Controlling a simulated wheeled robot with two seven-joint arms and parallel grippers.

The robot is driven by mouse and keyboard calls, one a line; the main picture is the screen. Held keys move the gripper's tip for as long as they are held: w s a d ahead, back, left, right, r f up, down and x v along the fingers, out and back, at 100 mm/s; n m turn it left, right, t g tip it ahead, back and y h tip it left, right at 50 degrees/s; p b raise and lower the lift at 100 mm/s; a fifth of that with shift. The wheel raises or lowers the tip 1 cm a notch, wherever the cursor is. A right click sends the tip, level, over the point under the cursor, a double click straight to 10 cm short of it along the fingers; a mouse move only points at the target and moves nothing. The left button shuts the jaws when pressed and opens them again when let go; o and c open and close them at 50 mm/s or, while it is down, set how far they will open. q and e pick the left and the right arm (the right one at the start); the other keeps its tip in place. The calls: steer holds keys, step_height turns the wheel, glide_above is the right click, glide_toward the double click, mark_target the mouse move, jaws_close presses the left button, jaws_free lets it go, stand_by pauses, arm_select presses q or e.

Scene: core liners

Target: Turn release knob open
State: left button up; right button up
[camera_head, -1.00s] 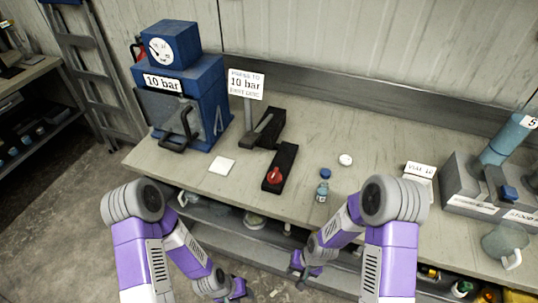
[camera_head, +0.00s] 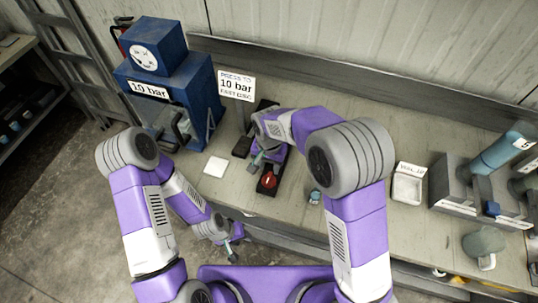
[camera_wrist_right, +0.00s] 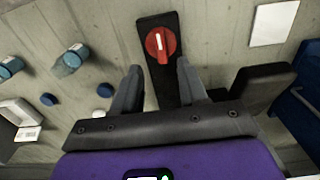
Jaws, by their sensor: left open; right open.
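The red release knob (camera_head: 268,180) sits on the near end of a black base on the bench. In the right wrist view the knob (camera_wrist_right: 160,45) is round with a raised grip and a white line that runs roughly along the base. My right gripper (camera_head: 258,160) is over the black base close to the knob. In the right wrist view my right gripper (camera_wrist_right: 158,80) is open, its fingers on either side of the base with the knob just beyond the tips. Contact does not show. My left gripper (camera_head: 232,240) is low in front of the bench edge, open and empty.
A blue press (camera_head: 170,85) with a gauge and a "10 bar" label stands at the back left. A sign (camera_head: 237,86) stands behind the knob. A white square (camera_head: 215,166) lies left of it. A grey rack (camera_head: 465,190) is at right.

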mark_target(269, 177)
steer(key=shift+w+f, duration=0.1)
steer(key=shift+w, duration=0.15)
steer(key=shift+f, duration=0.4)
steer(key=f, duration=0.5)
steer(key=shift+s, duration=0.3)
steer(key=shift+w+f, duration=0.1)
steer(key=shift+f, duration=0.6)
jaws_close()
